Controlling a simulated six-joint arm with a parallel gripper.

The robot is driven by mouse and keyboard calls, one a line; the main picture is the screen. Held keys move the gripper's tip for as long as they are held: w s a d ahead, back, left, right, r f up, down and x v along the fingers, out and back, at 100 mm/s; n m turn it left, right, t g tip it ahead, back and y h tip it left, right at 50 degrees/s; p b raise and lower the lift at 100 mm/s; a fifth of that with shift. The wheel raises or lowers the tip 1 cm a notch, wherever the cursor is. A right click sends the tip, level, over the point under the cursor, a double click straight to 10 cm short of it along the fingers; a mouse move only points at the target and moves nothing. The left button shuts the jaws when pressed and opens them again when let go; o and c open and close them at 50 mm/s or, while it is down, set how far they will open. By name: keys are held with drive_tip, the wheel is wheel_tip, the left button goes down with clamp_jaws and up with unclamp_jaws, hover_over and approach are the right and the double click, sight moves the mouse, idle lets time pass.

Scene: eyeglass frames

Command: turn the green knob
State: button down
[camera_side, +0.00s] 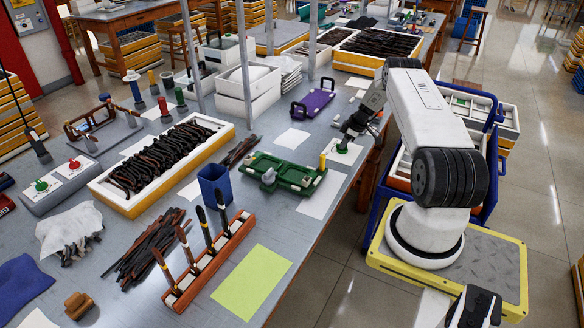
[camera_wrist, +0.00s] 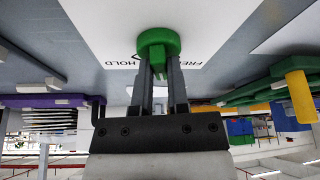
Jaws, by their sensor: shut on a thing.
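The green knob (camera_wrist: 158,40) is a round disc on a white plate (camera_wrist: 110,25), with the printed words "HOLD" and "FREE" beside it in the wrist view. My gripper (camera_wrist: 160,62) is shut on the knob; its two dark fingers reach up to it and partly cover it. In the side view my gripper (camera_side: 347,137) points down at the knob (camera_side: 342,148) near the right edge of the bench. The fingers hide much of the knob there.
A green fixture (camera_side: 285,174) with a yellow post (camera_side: 322,161) stands close to the knob. A purple fixture (camera_side: 312,102) lies beyond it. Another green knob (camera_side: 41,186) and a red knob (camera_side: 74,164) are on a grey box at the far left.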

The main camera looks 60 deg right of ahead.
drive_tip(key=shift+w+n, duration=0.1)
drive_tip(key=shift+n, duration=0.2)
drive_tip(key=c, duration=0.6)
unclamp_jaws()
